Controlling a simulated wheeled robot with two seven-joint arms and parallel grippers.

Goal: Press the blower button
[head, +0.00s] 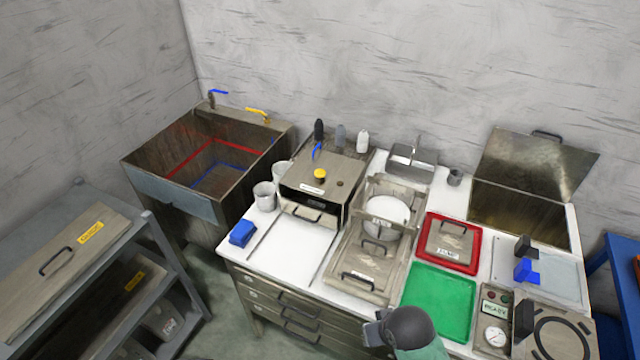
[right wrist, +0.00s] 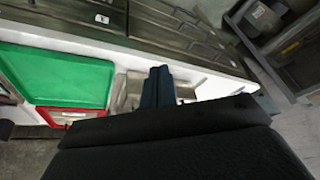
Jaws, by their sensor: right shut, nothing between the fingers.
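A round yellow button (head: 319,174) sits on top of a metal box (head: 340,178) at the back left of the counter. A small white label (head: 312,188) is beside it; I cannot read it. My right gripper (head: 374,332) is low at the front edge of the counter in the head view, well apart from the button. In the right wrist view its dark fingers (right wrist: 158,88) are together and empty, over the counter near a metal tray (right wrist: 130,92). My left gripper is in no view.
Tools (head: 318,132) stand behind the button.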

